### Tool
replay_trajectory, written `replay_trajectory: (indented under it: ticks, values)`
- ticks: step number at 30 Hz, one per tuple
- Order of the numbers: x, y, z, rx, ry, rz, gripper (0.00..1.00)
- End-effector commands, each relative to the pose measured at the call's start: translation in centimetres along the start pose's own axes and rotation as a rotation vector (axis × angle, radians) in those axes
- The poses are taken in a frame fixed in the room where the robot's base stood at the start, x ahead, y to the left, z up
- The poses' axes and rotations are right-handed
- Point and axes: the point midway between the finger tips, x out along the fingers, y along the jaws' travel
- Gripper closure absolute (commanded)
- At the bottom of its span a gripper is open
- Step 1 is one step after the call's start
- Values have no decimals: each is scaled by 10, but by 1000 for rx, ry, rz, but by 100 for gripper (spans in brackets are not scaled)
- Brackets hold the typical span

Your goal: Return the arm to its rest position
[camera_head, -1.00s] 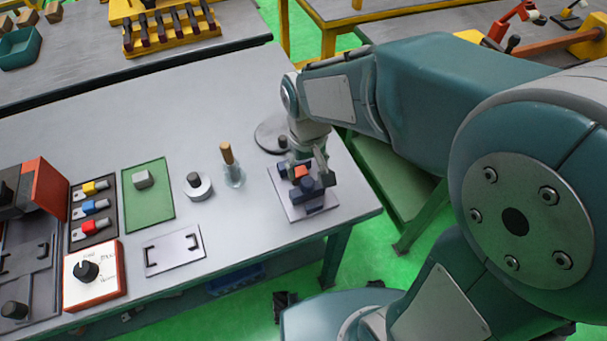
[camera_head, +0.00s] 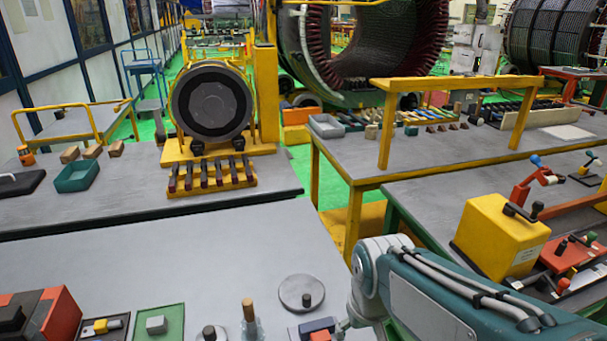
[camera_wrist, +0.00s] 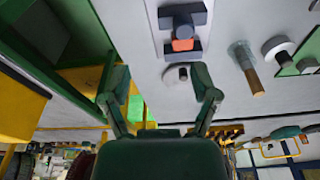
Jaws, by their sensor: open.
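My gripper (camera_wrist: 160,84) is open and empty in the wrist view, its two green fingers spread apart. It hangs near a plate carrying a dark blue clamp with an orange block (camera_wrist: 182,44), which lies beyond the fingertips and apart from them. In the head view my arm (camera_head: 425,300) comes in from the lower right over the table's right edge. The gripper itself is mostly cut off there by the bottom edge. The dark blue clamp (camera_head: 318,326) shows partly beside the arm.
The grey table (camera_head: 170,255) has clear room at its back. A round disc (camera_head: 295,290) with a knob, a wooden-handled brush (camera_head: 248,312) and a green mat (camera_head: 172,315) stand along the front. A yellow box (camera_head: 500,235) stands on the right bench.

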Motion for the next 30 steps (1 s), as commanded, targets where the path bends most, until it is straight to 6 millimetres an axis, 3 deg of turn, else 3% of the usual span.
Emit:
replay_trajectory:
  ticks: [6,12,18,30]
  values:
    - [-42,25,32,85,154,22,23]
    - [-65,40,60,147,270,49,23]
    - [-72,44,72,171,315,62,23]
    - [-72,44,72,170,315,61,23]
